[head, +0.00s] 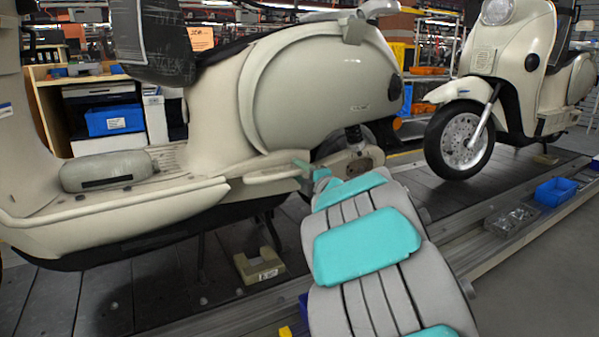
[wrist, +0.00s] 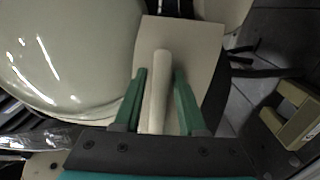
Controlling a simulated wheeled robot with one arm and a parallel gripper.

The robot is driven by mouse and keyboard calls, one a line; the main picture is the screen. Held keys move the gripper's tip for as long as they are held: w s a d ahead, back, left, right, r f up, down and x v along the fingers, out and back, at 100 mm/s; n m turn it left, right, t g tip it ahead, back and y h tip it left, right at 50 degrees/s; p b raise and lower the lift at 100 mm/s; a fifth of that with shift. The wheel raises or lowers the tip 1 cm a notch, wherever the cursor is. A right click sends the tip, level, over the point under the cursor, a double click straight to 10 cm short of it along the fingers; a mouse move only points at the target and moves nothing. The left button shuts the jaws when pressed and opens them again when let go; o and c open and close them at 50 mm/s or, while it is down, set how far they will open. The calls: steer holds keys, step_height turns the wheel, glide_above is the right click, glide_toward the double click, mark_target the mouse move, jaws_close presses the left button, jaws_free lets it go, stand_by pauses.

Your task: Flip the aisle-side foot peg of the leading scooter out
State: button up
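A cream scooter (head: 310,95) stands large in the head view, its body running along the left and middle. A pale foot peg (head: 274,174) shows low on its near side, below the rounded rear body. In the wrist view the peg (wrist: 157,105) is a narrow cream bar lying between the two green fingers. My gripper (wrist: 160,76) is open, one finger on each side of the peg. A gap shows on both sides, so the fingers do not appear closed on it. In the head view my arm covers part of the area beside the peg, and the fingertips are small there.
A second cream scooter (head: 520,60) stands at the right on the slatted conveyor (head: 100,300). A beige block (head: 258,266) lies on the slats below the peg. A blue bin (head: 556,191) sits on the conveyor's side rail. The grey floor at lower right is clear.

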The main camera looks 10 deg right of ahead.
jaws_close()
steer(key=shift+f, duration=0.1)
stand_by(1.0)
